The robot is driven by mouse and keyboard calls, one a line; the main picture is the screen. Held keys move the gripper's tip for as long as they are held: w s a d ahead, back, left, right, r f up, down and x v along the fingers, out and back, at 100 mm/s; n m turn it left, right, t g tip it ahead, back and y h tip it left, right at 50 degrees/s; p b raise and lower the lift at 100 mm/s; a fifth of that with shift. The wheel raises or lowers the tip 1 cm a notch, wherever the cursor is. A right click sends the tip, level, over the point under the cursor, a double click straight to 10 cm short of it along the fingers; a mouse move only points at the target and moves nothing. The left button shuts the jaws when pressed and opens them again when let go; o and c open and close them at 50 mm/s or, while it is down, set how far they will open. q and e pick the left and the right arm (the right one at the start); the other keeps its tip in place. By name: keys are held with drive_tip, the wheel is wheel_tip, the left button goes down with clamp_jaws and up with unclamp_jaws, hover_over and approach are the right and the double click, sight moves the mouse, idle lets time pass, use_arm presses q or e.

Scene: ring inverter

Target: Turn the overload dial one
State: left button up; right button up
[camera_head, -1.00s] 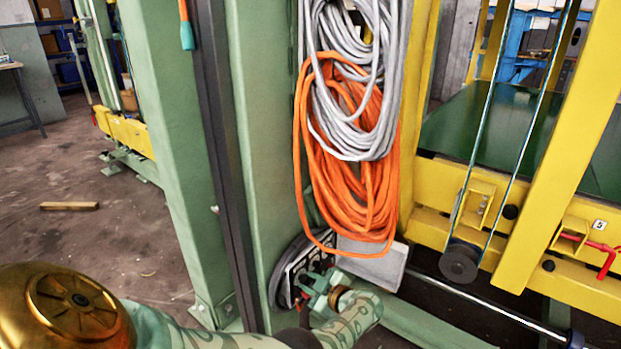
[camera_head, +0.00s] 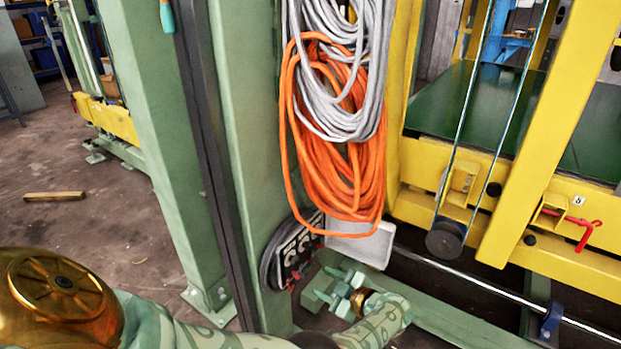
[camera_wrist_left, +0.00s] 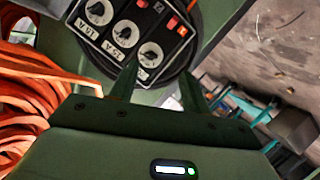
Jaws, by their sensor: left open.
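A dark round-backed panel (camera_head: 291,252) with several dials sits low on the green column in the head view. In the left wrist view the panel (camera_wrist_left: 140,28) shows three white round dials with black knobs: an upper left dial (camera_wrist_left: 99,12), a middle dial (camera_wrist_left: 124,34) and a lower right dial (camera_wrist_left: 150,54). My right gripper is out of view.
Orange cable (camera_head: 345,180) and grey cable (camera_head: 335,80) coils hang just above the panel. A pale grey plate (camera_head: 362,244) is right of the panel. Red switches (camera_wrist_left: 173,23) sit beside the dials. The yellow frame (camera_head: 545,150) stands at right.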

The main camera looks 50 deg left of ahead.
use_arm(q)
drive_tip(key=d, duration=0.4)
drive_tip(key=shift+w+d, duration=0.1)
drive_tip(key=shift+d, duration=0.2)
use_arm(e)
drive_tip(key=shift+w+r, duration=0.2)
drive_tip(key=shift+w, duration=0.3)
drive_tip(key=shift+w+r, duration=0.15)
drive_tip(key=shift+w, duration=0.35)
